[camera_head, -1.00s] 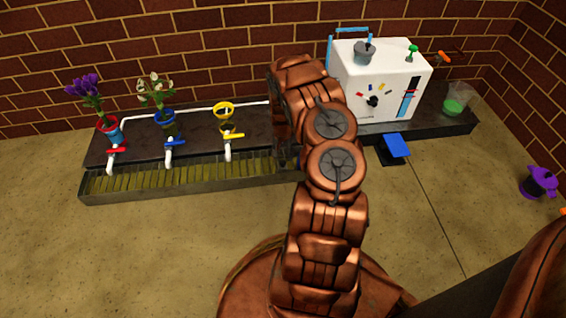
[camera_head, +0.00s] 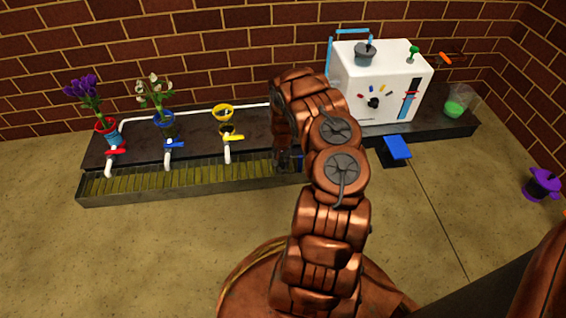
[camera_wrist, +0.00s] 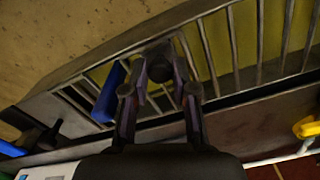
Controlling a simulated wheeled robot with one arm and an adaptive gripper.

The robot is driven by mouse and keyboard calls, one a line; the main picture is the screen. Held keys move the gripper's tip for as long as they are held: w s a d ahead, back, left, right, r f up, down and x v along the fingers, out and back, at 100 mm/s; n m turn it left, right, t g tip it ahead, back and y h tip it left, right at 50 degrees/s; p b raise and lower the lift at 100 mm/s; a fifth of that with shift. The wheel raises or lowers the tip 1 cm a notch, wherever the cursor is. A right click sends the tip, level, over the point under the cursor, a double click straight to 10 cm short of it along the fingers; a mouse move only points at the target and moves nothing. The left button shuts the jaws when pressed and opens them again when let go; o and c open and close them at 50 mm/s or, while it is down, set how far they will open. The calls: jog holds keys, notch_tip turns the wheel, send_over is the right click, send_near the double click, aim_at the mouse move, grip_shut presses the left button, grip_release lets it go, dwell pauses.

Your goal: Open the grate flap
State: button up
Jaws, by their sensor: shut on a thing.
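The grate (camera_head: 140,184) is a row of yellowish slats with a metal frame along the front of the dark counter. In the wrist view its grey bars (camera_wrist: 205,45) show over a yellow-green space. My gripper (camera_wrist: 158,78) is at the grate, its two fingers closed around a dark rounded knob (camera_wrist: 158,62). A blue bar (camera_wrist: 109,92) lies across the grate beside the left finger, apart from it. In the head view my arm hides the fingertips and the right end of the grate. I cannot tell how far the flap is raised.
Red, blue and yellow taps (camera_head: 233,137) hang over the grate. Flowers stand in a red pot (camera_head: 107,128) and a blue pot (camera_head: 164,119). A white box (camera_head: 380,75) is on the counter, with a blue pedal (camera_head: 397,147) below it. The floor in front is clear.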

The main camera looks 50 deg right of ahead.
grip_shut()
jog(key=shift+s, duration=0.1)
